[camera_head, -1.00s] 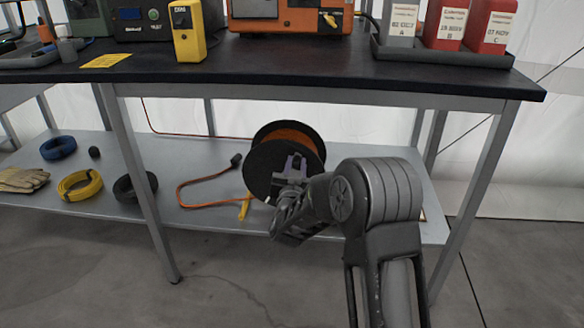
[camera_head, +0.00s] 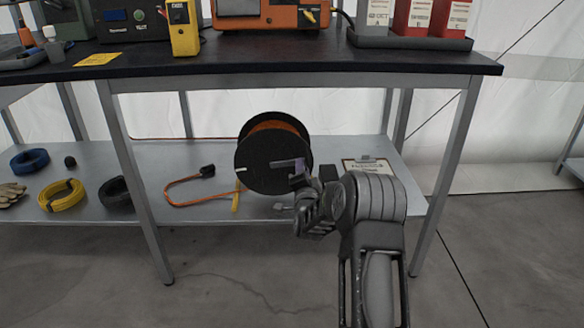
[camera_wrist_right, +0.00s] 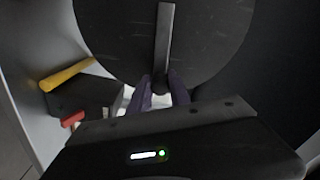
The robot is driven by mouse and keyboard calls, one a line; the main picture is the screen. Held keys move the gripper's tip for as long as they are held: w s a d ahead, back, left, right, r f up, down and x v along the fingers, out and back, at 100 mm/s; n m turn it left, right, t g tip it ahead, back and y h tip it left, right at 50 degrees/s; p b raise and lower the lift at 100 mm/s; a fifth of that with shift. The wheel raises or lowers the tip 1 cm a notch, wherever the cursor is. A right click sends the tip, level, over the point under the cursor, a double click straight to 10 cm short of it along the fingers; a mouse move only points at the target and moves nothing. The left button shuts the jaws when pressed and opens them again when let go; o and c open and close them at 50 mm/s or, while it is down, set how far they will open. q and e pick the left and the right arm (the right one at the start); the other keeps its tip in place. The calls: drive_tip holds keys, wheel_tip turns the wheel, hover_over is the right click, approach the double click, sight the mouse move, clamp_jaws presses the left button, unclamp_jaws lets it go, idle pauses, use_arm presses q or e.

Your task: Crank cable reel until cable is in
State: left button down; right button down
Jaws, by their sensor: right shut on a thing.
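The cable reel (camera_head: 262,175) stands on the lower shelf, with black round flanges and orange cable wound between them. My right gripper (camera_head: 300,173) is at the right part of the reel's front face. In the right wrist view, its fingers (camera_wrist_right: 163,88) are shut around a dark knob at the end of the grey crank arm (camera_wrist_right: 165,40). The fingers partly hide the knob. My left gripper is not in view.
Coils of blue (camera_head: 30,160), yellow (camera_head: 62,196) and black cable (camera_head: 116,194) lie left. The dark worktop (camera_head: 260,52) overhangs the shelf.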

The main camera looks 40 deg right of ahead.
drive_tip(key=shift+d+f+m, duration=0.1)
drive_tip(key=shift+f+m, duration=0.7)
drive_tip(key=shift+m, duration=0.2)
wheel_tip(320, 180, down, 6)
drive_tip(key=w+a+m, duration=0.1)
drive_tip(key=a+m, duration=0.1)
drive_tip(key=m, duration=0.6)
drive_tip(key=shift+w+r+m, duration=0.15)
drive_tip(key=shift+w+m, duration=0.05)
drive_tip(key=shift+m, duration=0.1)
drive_tip(key=c, duration=1.2)
unclamp_jaws()
